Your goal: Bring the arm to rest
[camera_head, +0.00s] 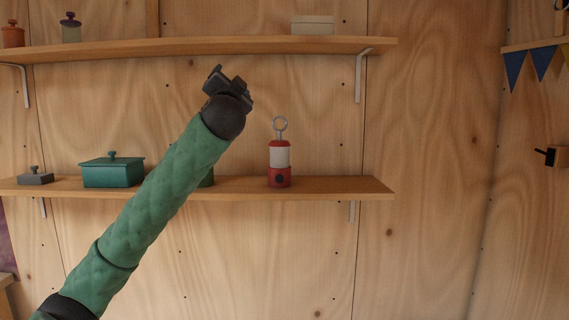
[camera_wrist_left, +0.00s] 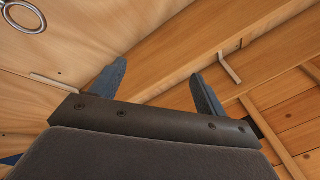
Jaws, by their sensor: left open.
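My left arm rises from the lower left of the head view in a green padded sleeve. Its dark gripper (camera_head: 228,84) is raised in front of the wall, between the two shelves and left of the lantern. In the left wrist view the two fingers of the gripper (camera_wrist_left: 155,85) stand well apart with nothing between them. The gripper touches nothing that I can see. My right gripper is in neither view.
The upper shelf (camera_head: 200,47) holds two lidded jars and a pale box (camera_head: 312,25). The lower shelf (camera_head: 345,187) holds a red and white lantern (camera_head: 279,158), a green lidded box (camera_head: 112,172) and a small grey box (camera_head: 36,177). A green object is mostly hidden behind my arm. Bunting (camera_head: 541,62) hangs at right.

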